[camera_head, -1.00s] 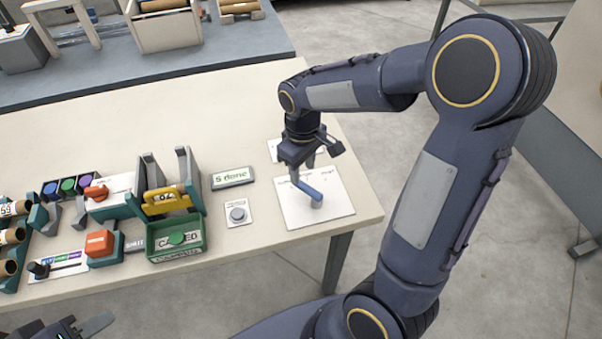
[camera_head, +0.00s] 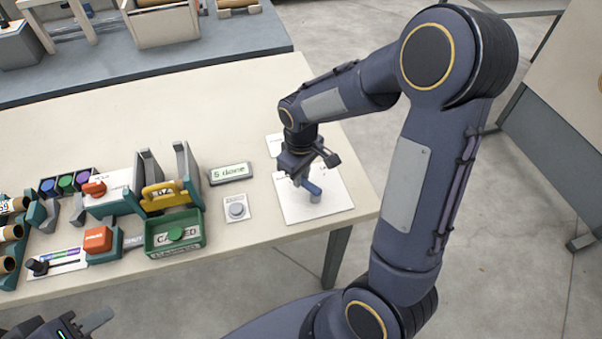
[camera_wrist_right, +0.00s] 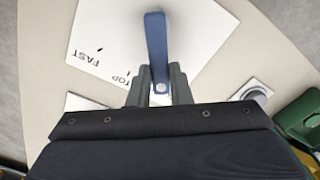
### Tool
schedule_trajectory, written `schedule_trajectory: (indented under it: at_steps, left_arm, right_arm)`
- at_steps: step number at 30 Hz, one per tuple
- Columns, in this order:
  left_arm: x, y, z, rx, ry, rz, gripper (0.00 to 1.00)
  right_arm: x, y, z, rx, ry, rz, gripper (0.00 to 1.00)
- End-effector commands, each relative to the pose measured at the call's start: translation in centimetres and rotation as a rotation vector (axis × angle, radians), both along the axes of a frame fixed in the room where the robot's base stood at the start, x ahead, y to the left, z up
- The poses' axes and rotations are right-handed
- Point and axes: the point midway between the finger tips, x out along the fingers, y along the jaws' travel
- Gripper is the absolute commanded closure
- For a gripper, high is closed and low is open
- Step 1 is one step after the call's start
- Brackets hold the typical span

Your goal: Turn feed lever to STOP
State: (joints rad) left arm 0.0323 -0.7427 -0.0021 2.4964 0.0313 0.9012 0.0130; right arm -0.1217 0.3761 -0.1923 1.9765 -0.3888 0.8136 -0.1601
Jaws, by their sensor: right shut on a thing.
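The blue feed lever (camera_head: 313,190) lies over a white plate (camera_head: 327,211) at the right end of the table. In the right wrist view the lever (camera_wrist_right: 156,45) runs from the plate (camera_wrist_right: 195,22) down between my fingers. The words FAST and STOP are printed on the plate; the S of STOP is partly hidden. The lever's free end sits near the STOP label in that view. My right gripper (camera_wrist_right: 159,88) is shut on this end; it also shows in the head view (camera_head: 300,178). My left gripper (camera_head: 97,320) is at the bottom left, away from the lever, only partly in view.
Left of the plate are a grey round button (camera_head: 237,210), a "5 done" display (camera_head: 230,173), a green tray (camera_head: 160,250), a yellow part (camera_head: 165,196) and an orange block (camera_head: 98,240). The back middle of the table (camera_head: 170,110) is clear.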

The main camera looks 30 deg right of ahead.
Motion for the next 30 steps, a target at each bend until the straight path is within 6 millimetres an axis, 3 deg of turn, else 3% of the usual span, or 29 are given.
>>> schedule_trajectory:
  at_steps: [14, 30]
  left_arm:
    - [0.0, 0.0, -0.2, 0.000, 0.000, 0.000, 0.64]
    - [0.0, 0.0, -0.7, 0.000, 0.000, 0.000, 0.64]
  right_arm:
    - [0.1, -0.2, 0.0, -0.001, 0.000, -0.051, 1.00]
    - [0.4, -1.9, 0.1, -0.001, -0.001, -0.420, 1.00]
